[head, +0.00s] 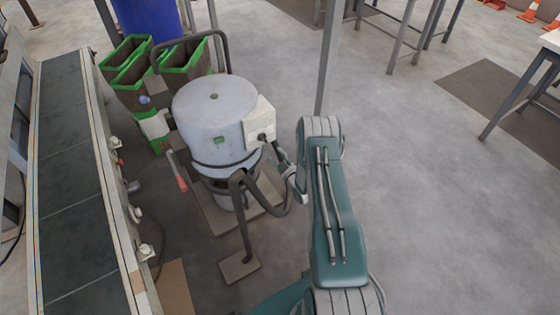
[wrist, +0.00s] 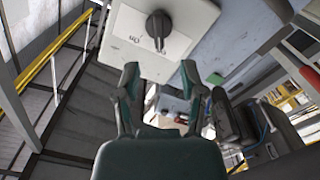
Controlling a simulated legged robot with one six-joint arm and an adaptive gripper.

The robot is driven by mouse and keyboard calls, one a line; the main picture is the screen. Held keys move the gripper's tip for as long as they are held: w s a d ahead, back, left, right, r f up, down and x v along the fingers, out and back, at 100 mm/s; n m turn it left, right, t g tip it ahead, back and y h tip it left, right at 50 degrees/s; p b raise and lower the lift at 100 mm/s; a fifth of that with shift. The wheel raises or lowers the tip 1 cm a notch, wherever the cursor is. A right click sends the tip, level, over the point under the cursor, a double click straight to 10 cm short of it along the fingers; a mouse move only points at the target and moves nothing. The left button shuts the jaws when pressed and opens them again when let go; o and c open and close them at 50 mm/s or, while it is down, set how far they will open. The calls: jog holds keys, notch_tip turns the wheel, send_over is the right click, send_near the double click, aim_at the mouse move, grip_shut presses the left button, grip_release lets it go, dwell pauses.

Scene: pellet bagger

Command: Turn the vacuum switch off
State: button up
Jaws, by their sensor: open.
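The vacuum (head: 208,110) is a pale grey drum on a dark stand, left of my arm in the head view. A white switch box (head: 257,118) is on its right side. The box carries a black rotary switch (head: 262,138). In the wrist view, the black switch (wrist: 158,25) is at the top centre on the white box (wrist: 187,18), its bar pointing down the picture. Small markings beside it are too small to read surely. My gripper (wrist: 160,78) is open and empty, its fingertips below the switch in the picture and apart from it. My gripper (head: 283,155) is partly hidden in the head view.
A conveyor (head: 72,170) with knobs along its side runs down the left. Green-rimmed bins (head: 130,75) and a blue barrel (head: 148,18) stand behind the vacuum. A dark hose (head: 275,205) loops below my gripper.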

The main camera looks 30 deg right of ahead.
jog(key=shift+s, duration=1.75)
jog(key=shift+w+r, duration=0.1)
jog(key=w+a+r+g+h, duration=0.1)
jog(key=w+r+g, duration=0.35)
jog(key=r, duration=1.25)
jog(key=s+a+r+m+g+h, duration=0.1)
jog(key=s+a+r+m, duration=0.15)
jog(key=r, duration=0.45)
jog(key=s+a+r+m+g, duration=0.1)
jog(key=a+r, duration=0.2)
jog(key=r, duration=0.5)
jog(key=s+a+r+m+g, duration=0.1)
jog(key=s+a+r+g, duration=0.1)
jog(key=s, duration=0.9)
jog(key=s+a+r+m+g+y, duration=0.1)
jog(key=s+a+r, duration=0.4)
jog(key=s, duration=0.6)
jog(key=s+a+r+m+g, duration=0.1)
jog(key=s+a+r+g, duration=0.2)
jog(key=s+a, duration=0.4)
jog(key=s, duration=0.4)
jog(key=shift+s+r, duration=0.2)
jog(key=shift+r, duration=0.05)
